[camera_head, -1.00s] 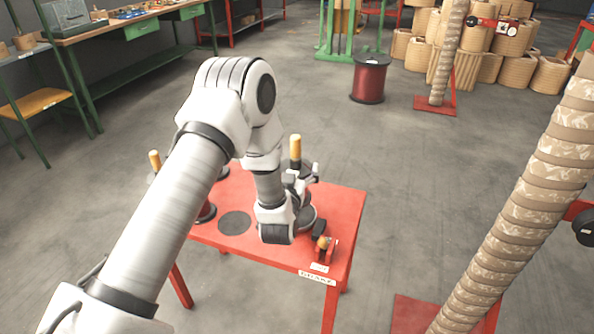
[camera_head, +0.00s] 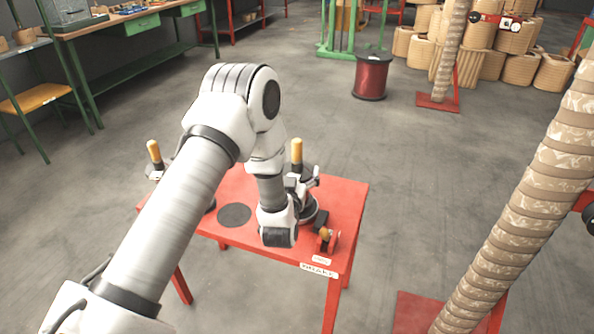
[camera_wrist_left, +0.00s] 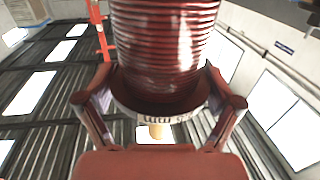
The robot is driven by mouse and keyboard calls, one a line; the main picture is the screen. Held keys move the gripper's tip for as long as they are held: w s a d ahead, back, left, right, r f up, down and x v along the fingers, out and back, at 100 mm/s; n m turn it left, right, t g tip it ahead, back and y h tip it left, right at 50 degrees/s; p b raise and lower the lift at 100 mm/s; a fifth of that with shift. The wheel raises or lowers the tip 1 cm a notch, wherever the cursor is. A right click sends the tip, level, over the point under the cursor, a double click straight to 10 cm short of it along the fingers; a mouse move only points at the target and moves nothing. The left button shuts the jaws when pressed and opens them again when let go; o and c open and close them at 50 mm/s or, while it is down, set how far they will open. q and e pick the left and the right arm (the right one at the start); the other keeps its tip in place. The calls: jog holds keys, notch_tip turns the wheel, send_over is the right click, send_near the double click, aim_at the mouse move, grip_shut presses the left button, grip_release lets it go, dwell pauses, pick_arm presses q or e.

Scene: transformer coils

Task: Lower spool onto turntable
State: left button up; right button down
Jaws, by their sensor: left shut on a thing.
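My left gripper (camera_head: 308,176) is over the right part of the red table (camera_head: 345,205). In the left wrist view my left gripper (camera_wrist_left: 158,105) is shut on a spool (camera_wrist_left: 165,45) wound with reddish, shiny wire, with its fingers on both sides near the dark flange. The flange carries a pale label. A yellow tip (camera_wrist_left: 157,131) shows past the flange, and a yellow tip (camera_head: 297,150) also stands beside the gripper in the head view. My arm hides most of the spool there. A dark round base (camera_head: 314,214) shows partly below; contact with the spool cannot be told. My right gripper is out of view.
A flat dark disc (camera_head: 235,215) lies on the table. A small red device (camera_head: 326,239) sits near the front edge. A tall wrapped column (camera_head: 535,190) stands at right.

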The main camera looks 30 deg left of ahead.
pick_arm(q)
jog(key=shift+f+b, duration=0.5)
jog(key=shift+f, duration=0.2)
dwell(0.3)
jog(key=o, duration=1.2)
jog(key=v, duration=1.2)
